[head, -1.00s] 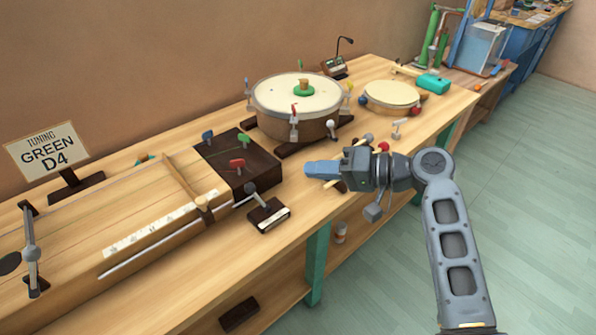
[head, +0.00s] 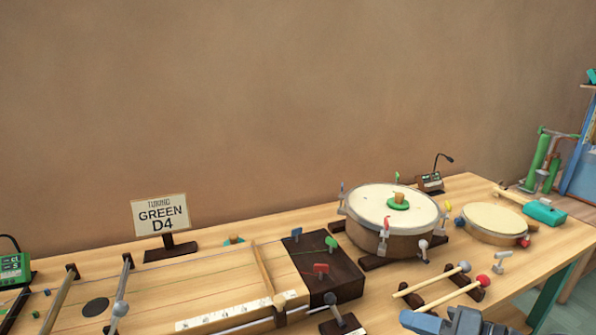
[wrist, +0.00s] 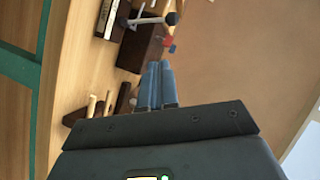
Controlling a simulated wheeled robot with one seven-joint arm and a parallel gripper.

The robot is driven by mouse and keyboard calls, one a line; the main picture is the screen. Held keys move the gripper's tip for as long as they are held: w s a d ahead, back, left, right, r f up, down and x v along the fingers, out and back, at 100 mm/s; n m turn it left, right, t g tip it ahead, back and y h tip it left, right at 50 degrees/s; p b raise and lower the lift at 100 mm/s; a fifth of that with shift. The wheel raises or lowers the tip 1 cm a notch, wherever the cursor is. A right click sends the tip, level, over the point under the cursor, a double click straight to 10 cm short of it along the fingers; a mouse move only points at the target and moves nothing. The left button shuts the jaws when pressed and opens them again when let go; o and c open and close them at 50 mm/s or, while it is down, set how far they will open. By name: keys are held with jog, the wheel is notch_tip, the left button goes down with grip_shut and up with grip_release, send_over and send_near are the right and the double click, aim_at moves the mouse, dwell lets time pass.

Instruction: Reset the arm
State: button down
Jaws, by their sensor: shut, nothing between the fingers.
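My gripper (head: 419,322) shows only partly at the bottom edge of the head view, to the right of the middle. In the wrist view my gripper (wrist: 156,84) has its two blue fingers together, with nothing between them. It is above the bench, in front of the mallet rack and apart from the things there. The rest of my arm is mostly out of the head view.
The wooden bench (head: 567,238) runs along the wall. It holds a long stringed box (head: 215,287), a dark block with coloured pegs (head: 335,268), a large drum (head: 385,240), a small drum (head: 494,222), mallets (head: 435,280) and a "GREEN D4" sign (head: 160,215).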

jog(key=s+f+m+t+h, duration=0.1)
jog(key=s+f+h, duration=0.4)
jog(key=s, duration=0.5)
jog(key=s+f+h, duration=0.3)
jog(key=s+f, duration=0.3)
jog(key=s, duration=0.4)
jog(key=s+a+r+n+t+h, duration=0.1)
jog(key=s+r+n, duration=0.4)
jog(key=s+r, duration=1)
jog(key=s+t+h, duration=0.1)
jog(key=s+t, duration=0.1)
jog(key=s, duration=0.2)
jog(key=shift+s+a+r+n+t, duration=0.15)
jog(key=shift+s+a+n+t, duration=0.05)
jog(key=shift+a+n+t, duration=0.15)
